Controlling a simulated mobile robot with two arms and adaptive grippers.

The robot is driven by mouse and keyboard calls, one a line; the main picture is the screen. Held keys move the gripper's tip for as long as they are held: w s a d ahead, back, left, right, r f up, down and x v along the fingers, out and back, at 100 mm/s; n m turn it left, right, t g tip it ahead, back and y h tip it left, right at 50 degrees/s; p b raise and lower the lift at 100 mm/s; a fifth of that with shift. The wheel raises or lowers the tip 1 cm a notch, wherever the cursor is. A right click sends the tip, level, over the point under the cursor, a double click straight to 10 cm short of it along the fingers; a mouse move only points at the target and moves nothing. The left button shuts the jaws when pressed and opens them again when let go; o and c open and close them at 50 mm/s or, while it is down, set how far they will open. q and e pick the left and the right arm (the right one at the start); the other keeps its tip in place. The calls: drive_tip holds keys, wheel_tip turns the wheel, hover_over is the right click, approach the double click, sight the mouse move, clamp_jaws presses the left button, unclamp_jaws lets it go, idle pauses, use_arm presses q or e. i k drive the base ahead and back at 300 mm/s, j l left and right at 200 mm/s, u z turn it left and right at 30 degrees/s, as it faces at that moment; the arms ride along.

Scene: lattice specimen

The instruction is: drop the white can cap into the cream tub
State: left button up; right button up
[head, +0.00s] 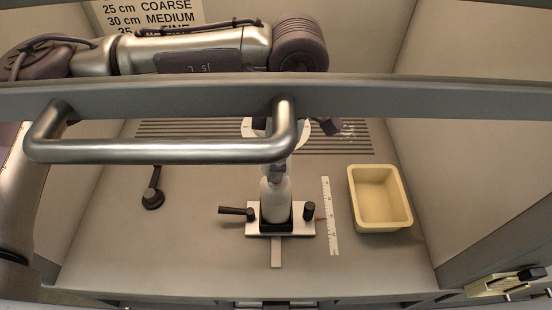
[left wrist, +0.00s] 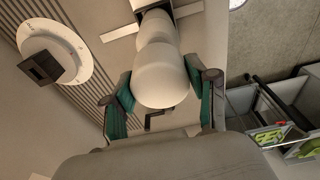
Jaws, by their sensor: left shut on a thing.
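The white can cap (left wrist: 160,85) is a rounded white piece in the left wrist view, on the end of the white can (left wrist: 155,30). My left gripper (left wrist: 162,97) has its teal-padded fingers shut on the cap, one on each side. In the head view the white can (head: 276,200) stands upright in a clamp fixture (head: 300,230). My left gripper (head: 277,168) is above it, partly hidden by the sash handle. I cannot tell whether the cap is free of the can. The cream tub (head: 358,191) stands to the right and looks empty. My right gripper is out of view.
The sash bar (head: 400,98) and its metal handle (head: 160,151) cross in front. A white ruler strip (head: 330,215) lies between fixture and tub. A black-knobbed item (head: 152,198) is at left. A white disc (left wrist: 68,55) with a dark square lies near the slatted back.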

sight(365, 205)
drive_tip(key=z, duration=0.95)
drive_tip(key=l+z, duration=0.1)
drive_tip(key=l, duration=1.3)
